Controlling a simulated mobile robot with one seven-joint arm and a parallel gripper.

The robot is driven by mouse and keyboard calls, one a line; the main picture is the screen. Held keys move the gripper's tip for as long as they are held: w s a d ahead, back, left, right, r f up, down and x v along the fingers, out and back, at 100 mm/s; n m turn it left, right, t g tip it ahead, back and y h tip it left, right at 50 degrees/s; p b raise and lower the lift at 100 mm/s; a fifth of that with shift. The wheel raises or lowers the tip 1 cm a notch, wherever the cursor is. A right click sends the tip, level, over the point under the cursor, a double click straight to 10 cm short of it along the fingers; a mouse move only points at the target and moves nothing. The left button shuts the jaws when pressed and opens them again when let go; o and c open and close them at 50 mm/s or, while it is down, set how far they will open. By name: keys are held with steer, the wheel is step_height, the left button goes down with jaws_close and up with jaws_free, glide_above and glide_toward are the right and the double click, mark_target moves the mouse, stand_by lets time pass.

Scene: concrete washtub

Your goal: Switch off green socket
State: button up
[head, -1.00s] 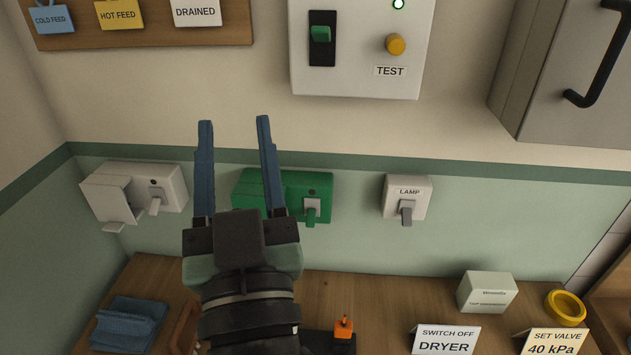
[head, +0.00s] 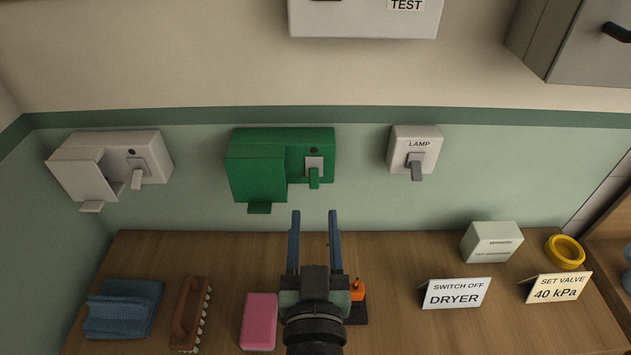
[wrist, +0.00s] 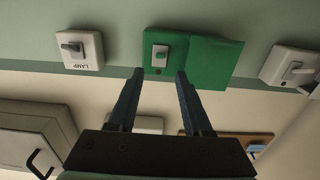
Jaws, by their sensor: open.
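The green socket (head: 258,168) is mounted on the wall, left of centre in the head view. Its rocker switch (head: 314,177) is a green lever on a pale plate at the right of the box, pointing down. The socket also shows upside down in the wrist view (wrist: 205,62), with the switch (wrist: 159,54) lying between the fingertips in the picture. My gripper (head: 314,213) is open and empty, below the socket in the head view and apart from it. Its two blue fingers also show in the wrist view (wrist: 160,74).
A white socket (head: 140,160) is on the left and a lamp switch (head: 413,152) on the right. The wooden counter holds a blue cloth (head: 123,307), a brush (head: 190,313), a pink sponge (head: 259,321), an orange item (head: 357,291), a dryer sign (head: 455,293) and a yellow ring (head: 565,251).

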mark_target(314, 183)
steer(key=w, duration=0.8)
steer(key=shift+p, duration=0.4)
steer(key=shift+c, duration=0.2)
jaws_close()
